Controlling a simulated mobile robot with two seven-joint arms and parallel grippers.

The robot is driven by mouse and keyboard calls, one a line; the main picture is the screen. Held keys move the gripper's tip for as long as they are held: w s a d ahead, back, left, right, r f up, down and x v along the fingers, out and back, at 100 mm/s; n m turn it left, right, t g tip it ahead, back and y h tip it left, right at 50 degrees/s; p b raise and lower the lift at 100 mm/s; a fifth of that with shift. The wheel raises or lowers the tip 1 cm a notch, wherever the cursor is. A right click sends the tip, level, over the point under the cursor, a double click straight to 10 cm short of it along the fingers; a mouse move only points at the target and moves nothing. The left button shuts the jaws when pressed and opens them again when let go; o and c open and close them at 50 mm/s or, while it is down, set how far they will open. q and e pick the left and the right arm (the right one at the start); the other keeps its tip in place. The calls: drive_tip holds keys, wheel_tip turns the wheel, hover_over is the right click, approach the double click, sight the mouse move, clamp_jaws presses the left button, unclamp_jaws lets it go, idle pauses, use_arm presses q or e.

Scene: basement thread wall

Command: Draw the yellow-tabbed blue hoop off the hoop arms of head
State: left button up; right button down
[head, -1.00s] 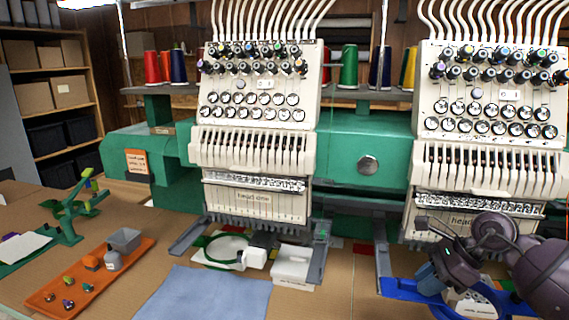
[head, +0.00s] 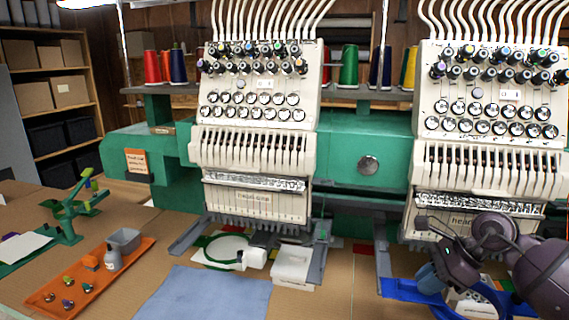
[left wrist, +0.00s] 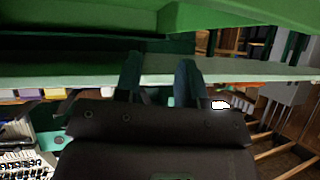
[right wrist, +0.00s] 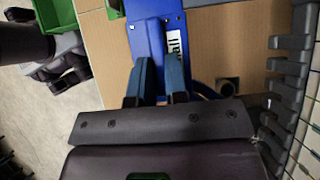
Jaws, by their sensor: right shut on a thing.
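The blue hoop (head: 400,289) is low at the right machine head, by the grey hoop arm (head: 383,258). It also shows in the right wrist view (right wrist: 143,45), with a white lettered label on it. My right gripper (head: 430,278) is at the hoop; the right wrist view shows its two fingers (right wrist: 160,75) shut on a blue part of it. The yellow tab is not visible, probably hidden by the fingers. The right head (head: 490,130) stands above and behind. My left gripper (left wrist: 160,75) is open and empty, in front of a green beam, and out of the head view.
The left head (head: 255,130) has a green hoop (head: 228,248) with white fabric below it. A white box (head: 292,265), a blue cloth (head: 205,293), an orange tray (head: 135,265) and a green stand (head: 72,210) occupy the table. Bare table (head: 335,295) lies left of the blue hoop.

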use_arm(q)
drive_tip(key=shift+s+f, duration=0.15)
use_arm(e)
drive_tip(key=shift+s+f, duration=0.2)
drive_tip(key=shift+f, duration=0.4)
drive_tip(key=shift+r, duration=0.1)
drive_tip(key=shift+w+d+r, duration=0.1)
drive_tip(key=shift+r, duration=0.55)
drive_tip(key=shift+s+r+p, duration=0.25)
drive_tip(key=shift+s+p, duration=0.25)
drive_tip(key=shift+s+a+p, duration=0.3)
drive_tip(key=shift+s+a, duration=0.05)
drive_tip(key=shift+s, duration=0.45)
drive_tip(key=shift+s+a+p, duration=0.2)
drive_tip(key=shift+s, duration=0.45)
drive_tip(key=shift+s+a+p, duration=0.15)
drive_tip(key=shift+s+p, duration=0.05)
drive_tip(key=shift+s, duration=0.45)
use_arm(q)
drive_tip(key=shift+w+r, duration=0.2)
drive_tip(key=shift+r, duration=1.25)
use_arm(e)
drive_tip(key=shift+s+a, duration=0.2)
drive_tip(key=shift+s, duration=0.3)
